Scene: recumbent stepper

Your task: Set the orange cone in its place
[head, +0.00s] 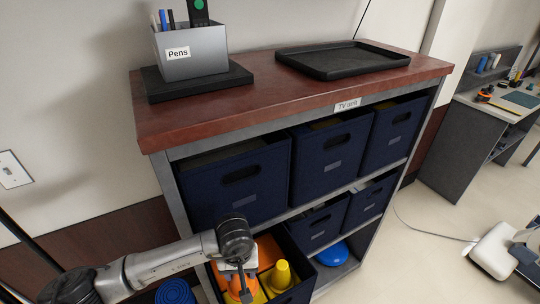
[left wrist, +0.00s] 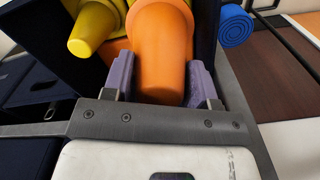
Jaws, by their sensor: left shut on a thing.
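The orange cone (left wrist: 160,50) is between the two purple fingers of my left gripper (left wrist: 163,88) in the left wrist view. The gripper is shut on it. In the head view my left gripper (head: 240,286) reaches down into an open dark blue bin (head: 296,294) on the bottom shelf, and the cone is partly hidden behind it. A yellow cone (head: 281,276) stands in the same bin. It also shows beside the orange cone in the left wrist view (left wrist: 92,28). My right gripper is out of view.
The TV unit (head: 300,90) has several blue bins on its shelves. A pen holder (head: 190,52) and a black tray (head: 342,60) stand on top. A blue disc (head: 333,254) lies right of the open bin. A rolled blue mat (head: 175,292) is at its left.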

